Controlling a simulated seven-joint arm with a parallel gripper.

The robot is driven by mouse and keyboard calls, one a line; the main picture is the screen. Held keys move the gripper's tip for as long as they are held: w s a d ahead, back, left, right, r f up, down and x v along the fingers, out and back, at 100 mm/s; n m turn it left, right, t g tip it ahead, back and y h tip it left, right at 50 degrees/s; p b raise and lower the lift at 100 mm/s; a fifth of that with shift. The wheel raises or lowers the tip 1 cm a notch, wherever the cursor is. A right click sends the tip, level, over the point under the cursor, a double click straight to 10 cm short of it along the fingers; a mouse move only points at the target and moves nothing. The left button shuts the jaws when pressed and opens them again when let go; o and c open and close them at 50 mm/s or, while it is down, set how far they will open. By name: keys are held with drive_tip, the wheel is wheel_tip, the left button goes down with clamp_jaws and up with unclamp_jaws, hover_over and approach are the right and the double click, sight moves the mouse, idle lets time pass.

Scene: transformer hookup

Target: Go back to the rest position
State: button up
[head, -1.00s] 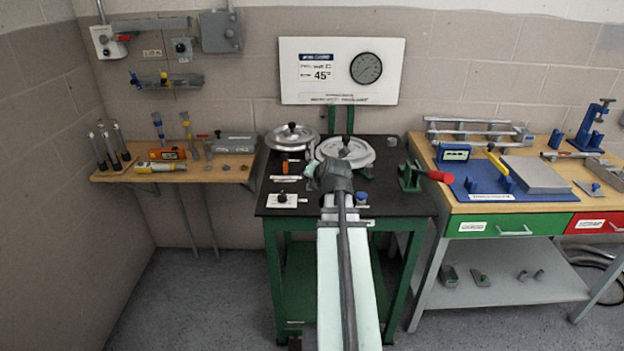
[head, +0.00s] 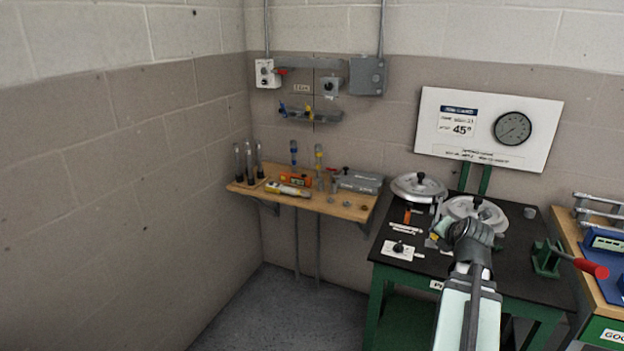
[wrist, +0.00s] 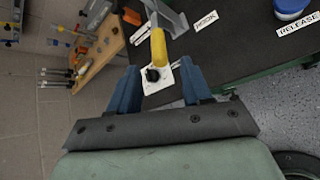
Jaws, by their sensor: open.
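My gripper (wrist: 158,66) is open, its two blue fingers apart in the wrist view. A yellow handle on a grey metal piece (wrist: 159,47) shows between and beyond the fingers. I cannot tell its exact gap to them. A white plate with a black knob (wrist: 153,75) also shows between the fingers. In the head view my arm reaches over the black-topped green bench (head: 520,262), its wrist just in front of the silver lids. The gripper's fingers are small and partly hidden there.
Two silver lids (head: 418,186) sit at the bench's back. A green clamp with a red handle (head: 548,258) stands right. A wooden shelf with tools (head: 345,208) is left. In the wrist view a blue-lidded jar (wrist: 290,8) stands by the RELEASE label. Floor left of the bench is clear.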

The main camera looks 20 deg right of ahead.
drive_tip(key=w+a+f+m, duration=0.1)
drive_tip(key=w+a+f, duration=0.3)
drive_tip(key=w+a, duration=1)
drive_tip(key=a+f+m+g+y, duration=0.1)
drive_tip(key=a+f+m+g, duration=0.15)
drive_tip(key=a+f, duration=0.7)
drive_tip(key=a+f+m+g+y, duration=0.1)
drive_tip(key=a+f+m+y, duration=0.15)
drive_tip(key=a+f, duration=0.75)
drive_tip(key=s+a+f+m+g, duration=0.35)
drive_tip(key=s+f, duration=0.55)
drive_tip(key=f, duration=0.3)
drive_tip(key=s+a+f+m+g, duration=0.25)
drive_tip(key=s+f+m, duration=0.25)
drive_tip(key=s+f, duration=0.6)
drive_tip(key=s+a+f+m+g, duration=0.1)
drive_tip(key=s+f+m+g, duration=0.1)
drive_tip(key=s, duration=0.6)
drive_tip(key=s+a+f+m+g+y, duration=0.1)
drive_tip(key=s+f+m+g, duration=0.1)
drive_tip(key=s+f, duration=0.3)
drive_tip(key=s+a+f+m+g, duration=0.2)
drive_tip(key=s+f+m+g, duration=0.1)
drive_tip(key=s, duration=0.7)
drive_tip(key=shift+s+f+m, duration=0.25)
drive_tip(key=shift+s+m, duration=0.1)
drive_tip(key=shift+m, duration=0.2)
